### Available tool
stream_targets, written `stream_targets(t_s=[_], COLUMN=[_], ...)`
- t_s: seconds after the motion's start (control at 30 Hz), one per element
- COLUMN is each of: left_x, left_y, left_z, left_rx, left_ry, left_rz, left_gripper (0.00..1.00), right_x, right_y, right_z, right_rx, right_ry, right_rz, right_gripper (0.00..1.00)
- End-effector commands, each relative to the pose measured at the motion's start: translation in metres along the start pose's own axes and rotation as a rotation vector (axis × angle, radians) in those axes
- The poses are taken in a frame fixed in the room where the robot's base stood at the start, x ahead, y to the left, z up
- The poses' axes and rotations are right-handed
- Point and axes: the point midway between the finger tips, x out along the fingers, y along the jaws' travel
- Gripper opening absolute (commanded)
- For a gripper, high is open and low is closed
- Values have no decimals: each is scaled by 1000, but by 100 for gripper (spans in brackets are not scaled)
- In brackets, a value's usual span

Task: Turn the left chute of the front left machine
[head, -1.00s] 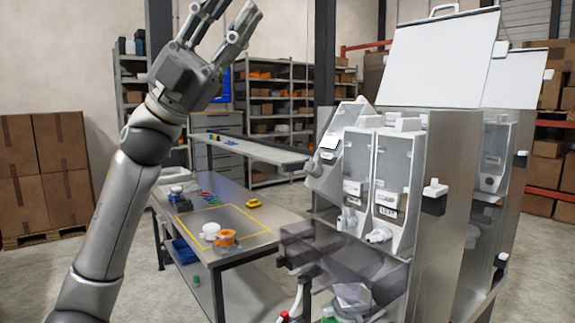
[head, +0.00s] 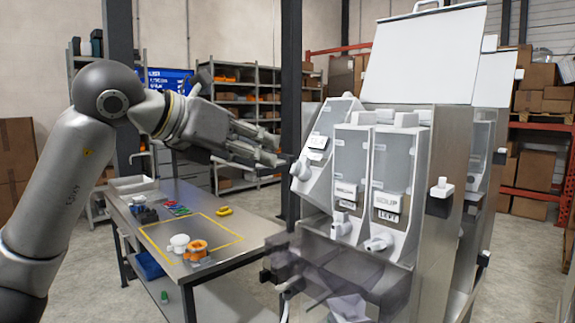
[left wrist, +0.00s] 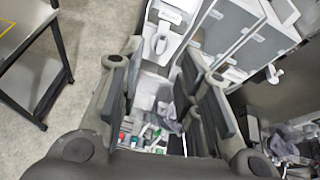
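The front left machine (head: 421,205) is a steel cabinet with a raised white lid and several grey-white chutes on its front. Its left chute (head: 323,140) leans to the left, with a white spout (head: 300,169) low on it. The neighbouring chutes (head: 349,170) stand more upright. My left gripper (head: 276,150) is just left of the left chute, fingers pointing right at it. Its fingers (left wrist: 165,90) are spread with nothing between them in the left wrist view. A chute with a white spout (left wrist: 161,44) shows beyond the fingertips there. My right gripper is not in view.
A smoky clear bin (head: 330,265) juts out below the chutes. A steel table (head: 190,225) with a yellow outline, a white item and an orange item stands at left. A second machine (head: 487,130) stands behind. Grey floor lies between the table and shelves.

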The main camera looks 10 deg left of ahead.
Motion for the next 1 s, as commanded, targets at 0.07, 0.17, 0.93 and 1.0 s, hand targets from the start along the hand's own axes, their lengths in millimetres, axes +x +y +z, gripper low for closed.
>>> stream_targets(t_s=[0.07,0.17,0.93,1.0], left_x=[10,27,103,103], left_y=[0,-1,-1,-1], left_z=[1,2,0,0], left_rx=[-2,-3,-3,-3], left_ry=[4,5,0,0], left_rz=[-2,-5,-5,-5], left_gripper=[32,32,32,30], right_x=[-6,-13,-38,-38], right_y=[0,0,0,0], right_z=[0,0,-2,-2], right_rx=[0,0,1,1], right_ry=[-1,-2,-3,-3], right_rz=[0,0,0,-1], right_gripper=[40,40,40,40])
